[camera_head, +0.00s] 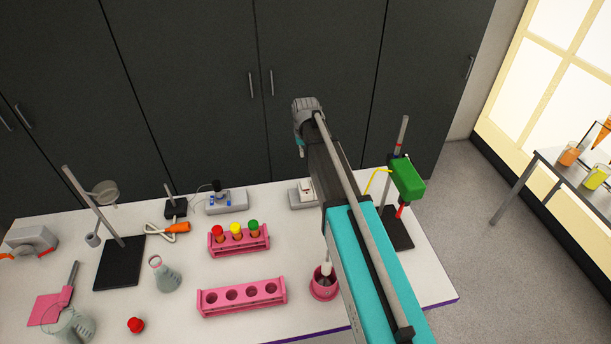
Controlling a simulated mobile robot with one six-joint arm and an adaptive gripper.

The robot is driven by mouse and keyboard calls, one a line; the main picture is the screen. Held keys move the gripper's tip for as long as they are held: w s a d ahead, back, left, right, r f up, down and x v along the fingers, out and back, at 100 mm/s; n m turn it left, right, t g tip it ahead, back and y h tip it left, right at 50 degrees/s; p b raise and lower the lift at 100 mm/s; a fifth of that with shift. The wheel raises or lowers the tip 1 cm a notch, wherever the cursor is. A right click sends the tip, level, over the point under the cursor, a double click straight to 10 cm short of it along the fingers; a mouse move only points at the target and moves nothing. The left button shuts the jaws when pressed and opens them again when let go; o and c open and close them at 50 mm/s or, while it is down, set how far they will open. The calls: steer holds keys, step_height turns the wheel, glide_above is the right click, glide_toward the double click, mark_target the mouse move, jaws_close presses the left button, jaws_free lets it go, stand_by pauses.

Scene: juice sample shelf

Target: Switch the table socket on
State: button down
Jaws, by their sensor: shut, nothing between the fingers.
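A pale box with a raised white part (305,187), which looks like the table socket, sits at the back of the white table, partly hidden by my arm. Its switch position is too small to tell. My gripper (301,152) is small in this view, at the far end of my arm. It is shut and empty, pointing down, and appears in the picture just above the box. I cannot tell the height between them or whether they touch.
Left of the box stands a grey device with blue parts (226,202). A stand with a green block (408,178) is close on the right. Pink racks (241,297), a flask (164,275) and a pink cup (323,287) stand nearer. Dark cabinets (200,80) are behind.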

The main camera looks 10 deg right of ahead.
steer(key=shift+d+f, duration=0.15)
steer(key=shift+f, duration=0.05)
steer(key=b, duration=1.4)
glide_toward(304, 180)
steer(key=f, duration=0.5)
steer(key=w+f, duration=0.1)
steer(key=f, duration=0.1)
steer(key=shift+w+f, duration=0.1)
steer(key=shift+f, duration=0.25)
